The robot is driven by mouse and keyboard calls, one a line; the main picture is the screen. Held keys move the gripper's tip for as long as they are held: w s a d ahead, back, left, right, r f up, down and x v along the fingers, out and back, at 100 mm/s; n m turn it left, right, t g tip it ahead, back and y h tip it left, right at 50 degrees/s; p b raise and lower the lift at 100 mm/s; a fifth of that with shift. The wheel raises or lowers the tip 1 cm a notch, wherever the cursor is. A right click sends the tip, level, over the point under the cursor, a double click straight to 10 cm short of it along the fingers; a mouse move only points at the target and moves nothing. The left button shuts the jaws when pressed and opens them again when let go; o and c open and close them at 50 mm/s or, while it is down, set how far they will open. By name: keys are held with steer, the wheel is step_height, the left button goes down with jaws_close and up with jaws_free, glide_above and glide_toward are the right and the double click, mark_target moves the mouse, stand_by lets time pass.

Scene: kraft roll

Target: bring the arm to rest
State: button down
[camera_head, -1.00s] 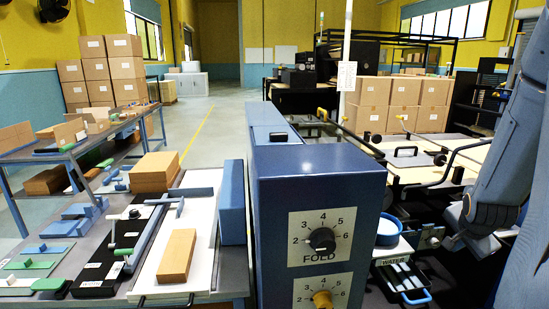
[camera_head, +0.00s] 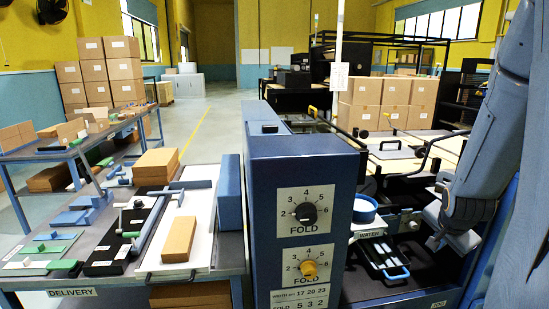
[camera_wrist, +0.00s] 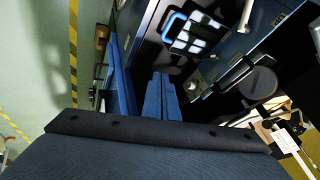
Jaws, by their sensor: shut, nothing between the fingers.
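My arm hangs down the right side of the head view, bent at a joint low in the picture. My gripper (camera_wrist: 160,82) shows in the wrist view as two blue fingers side by side, shut with nothing between them. In the head view the arm's lower end is beside the machine's right side, near the black tray with a blue handle (camera_head: 385,258). That tray also shows beyond the fingers in the wrist view (camera_wrist: 192,35), apart from them.
A blue cabinet with two FOLD dials (camera_head: 303,213) stands in the middle. A blue-rimmed round dish (camera_head: 363,207) sits by the WATER label. The delivery table (camera_head: 125,292) at left holds brown blocks and tools. An open floor aisle (camera_head: 215,125) runs behind.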

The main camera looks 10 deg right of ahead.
steer(key=s+a+n+g+y, duration=0.15)
steer(key=a+n, duration=0.55)
steer(key=a, duration=1.1)
steer(key=s+a+n+g+y, duration=0.1)
steer(key=s+a+n, duration=0.3)
steer(key=a, duration=0.3)
steer(key=s+a+r+n+g+y, duration=0.1)
steer(key=s+a+n, duration=0.2)
steer(key=a, duration=0.4)
steer(key=shift+s+a+r+n+g, duration=0.2)
steer(key=shift+s+a+n+g, duration=0.2)
steer(key=shift+s, duration=0.45)
steer(key=shift+y, duration=0.25)
